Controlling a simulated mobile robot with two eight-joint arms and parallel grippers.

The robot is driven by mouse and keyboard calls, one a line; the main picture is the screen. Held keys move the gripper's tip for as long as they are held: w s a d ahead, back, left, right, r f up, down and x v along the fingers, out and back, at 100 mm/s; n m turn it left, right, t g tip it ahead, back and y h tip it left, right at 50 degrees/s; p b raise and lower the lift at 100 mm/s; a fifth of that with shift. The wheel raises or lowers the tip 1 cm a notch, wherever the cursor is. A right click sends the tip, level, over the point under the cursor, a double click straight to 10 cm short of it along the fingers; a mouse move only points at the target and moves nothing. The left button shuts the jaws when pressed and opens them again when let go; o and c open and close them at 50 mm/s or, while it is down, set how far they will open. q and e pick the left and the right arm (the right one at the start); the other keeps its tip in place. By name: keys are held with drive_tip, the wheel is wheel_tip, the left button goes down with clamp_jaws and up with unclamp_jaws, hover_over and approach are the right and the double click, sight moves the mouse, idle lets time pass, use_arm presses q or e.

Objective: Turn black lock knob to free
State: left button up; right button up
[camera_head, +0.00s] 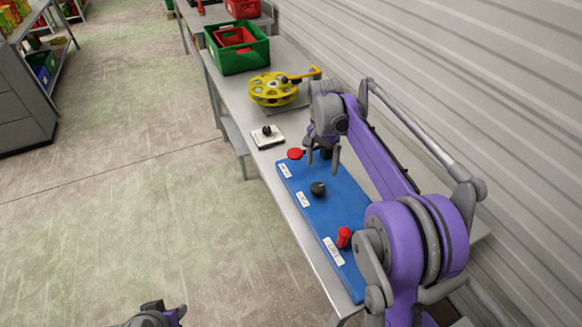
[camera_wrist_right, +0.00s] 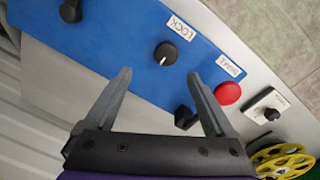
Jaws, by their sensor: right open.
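The black lock knob (camera_head: 318,188) stands on the blue panel (camera_head: 325,215) in the head view. In the right wrist view the knob (camera_wrist_right: 166,53) is beside a white label reading LOCK (camera_wrist_right: 182,29); a pale line marks its face. My right gripper (camera_head: 322,163) is open and empty above the panel's far end, beyond the knob and apart from it. In the right wrist view, the knob shows past the two spread fingertips (camera_wrist_right: 160,76), between and beyond them. Part of my left gripper (camera_head: 163,312) shows at the bottom edge; its fingers are not clear.
A red button (camera_head: 295,153) is by the panel's far end; a red-topped handle (camera_head: 343,237) stands nearer. A black block (camera_wrist_right: 185,117) shows between the right fingers. Beyond are a white box with a knob (camera_head: 267,140), a yellow reel (camera_head: 273,90) and a green crate (camera_head: 238,55).

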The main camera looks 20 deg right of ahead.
sight(318, 186)
drive_tip(key=f, duration=0.7)
drive_tip(key=w+f, duration=0.1)
drive_tip(key=f, duration=0.3)
drive_tip(key=c, duration=1.4)
